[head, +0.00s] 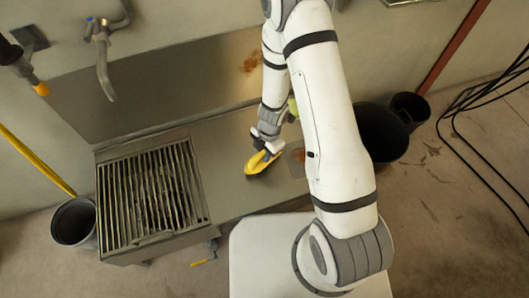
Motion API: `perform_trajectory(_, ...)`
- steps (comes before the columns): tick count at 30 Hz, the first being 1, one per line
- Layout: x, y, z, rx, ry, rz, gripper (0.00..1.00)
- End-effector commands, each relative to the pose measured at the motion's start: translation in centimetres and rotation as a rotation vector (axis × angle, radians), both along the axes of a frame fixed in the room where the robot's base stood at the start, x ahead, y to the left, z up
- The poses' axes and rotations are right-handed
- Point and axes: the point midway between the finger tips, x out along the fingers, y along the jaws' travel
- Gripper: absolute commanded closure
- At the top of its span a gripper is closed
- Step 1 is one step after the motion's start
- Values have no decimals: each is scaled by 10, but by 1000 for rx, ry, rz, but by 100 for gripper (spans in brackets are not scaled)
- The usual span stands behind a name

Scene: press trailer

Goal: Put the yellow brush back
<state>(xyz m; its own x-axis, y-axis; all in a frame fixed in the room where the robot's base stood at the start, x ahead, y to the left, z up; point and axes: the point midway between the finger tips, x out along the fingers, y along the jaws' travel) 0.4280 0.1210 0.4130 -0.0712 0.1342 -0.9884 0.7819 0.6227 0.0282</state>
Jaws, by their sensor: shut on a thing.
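My gripper (262,148) is shut on the yellow brush (258,163). The brush is over the grey metal worktop (230,185), to the right of the slatted grate. Its yellow body slants down to the left, with a dark part along the lower side. I cannot tell whether it touches the worktop or hangs just above it. My fingers hide part of its upper end.
The slatted grate (150,195) fills the worktop's left part. A tap (102,60) juts from the wall above. A bucket (73,222) stands on the floor at left. Dark bins (382,135) stand right of my arm, and black cables (480,105) lie farther right.

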Motion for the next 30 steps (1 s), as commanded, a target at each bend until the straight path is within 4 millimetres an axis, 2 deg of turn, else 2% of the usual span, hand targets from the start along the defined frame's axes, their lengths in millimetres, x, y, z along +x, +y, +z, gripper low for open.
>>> perform_trajectory(2,0,0,-3,-1,1,0,100)
perform_trajectory(3,0,0,-3,0,0,-1,75)
perform_trajectory(10,0,0,-2,0,0,0,57)
perform_trajectory(20,0,0,2,0,0,2,55)
perform_trajectory(23,0,-1,12,0,0,0,55)
perform_trajectory(30,3,-5,52,-1,-1,1,55)
